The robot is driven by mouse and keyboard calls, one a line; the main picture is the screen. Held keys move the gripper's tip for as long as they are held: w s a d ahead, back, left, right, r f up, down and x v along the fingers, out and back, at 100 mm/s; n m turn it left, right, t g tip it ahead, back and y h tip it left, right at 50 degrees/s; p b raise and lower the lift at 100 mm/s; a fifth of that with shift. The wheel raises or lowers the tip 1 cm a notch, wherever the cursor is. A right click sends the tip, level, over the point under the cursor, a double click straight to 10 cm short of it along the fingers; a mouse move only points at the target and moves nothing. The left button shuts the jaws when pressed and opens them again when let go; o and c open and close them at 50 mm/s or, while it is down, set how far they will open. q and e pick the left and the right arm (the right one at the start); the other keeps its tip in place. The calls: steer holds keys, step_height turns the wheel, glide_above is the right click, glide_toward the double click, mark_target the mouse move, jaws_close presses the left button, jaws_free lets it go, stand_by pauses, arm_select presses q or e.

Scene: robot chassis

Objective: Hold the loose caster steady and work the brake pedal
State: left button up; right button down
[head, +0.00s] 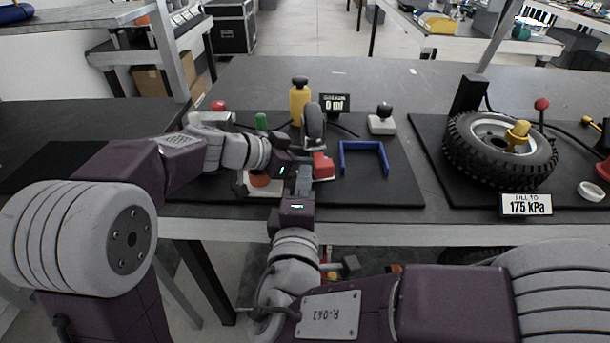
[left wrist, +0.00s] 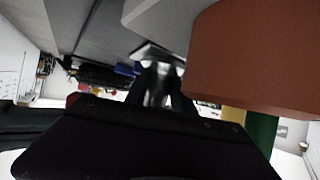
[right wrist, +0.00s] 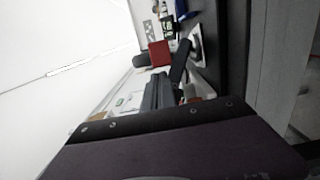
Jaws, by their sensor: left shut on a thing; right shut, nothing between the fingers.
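The loose caster (head: 313,121) stands upright on the dark mat, its dark wheel at the top. Its red brake pedal (head: 323,167) is low on the near side, and a red block that looks like the pedal shows in the right wrist view (right wrist: 159,53). My left gripper (head: 296,161) is shut at the caster, left of the pedal; its fingers hide the part they grip. They show in the left wrist view (left wrist: 160,85). My right gripper (head: 304,178) is shut and empty, just in front of the pedal; I cannot tell whether they touch.
A yellow bottle (head: 299,101) and a "0 ml" display (head: 335,104) stand behind the caster. A blue bracket (head: 363,158) lies to its right. A tyre (head: 500,150) lies on the right mat.

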mark_target(330, 169)
steer(key=shift+w, duration=0.4)
steer(key=d, duration=0.4)
steer(key=shift+w+d, duration=0.1)
steer(key=shift+d, duration=0.3)
steer(key=shift+a, duration=0.1)
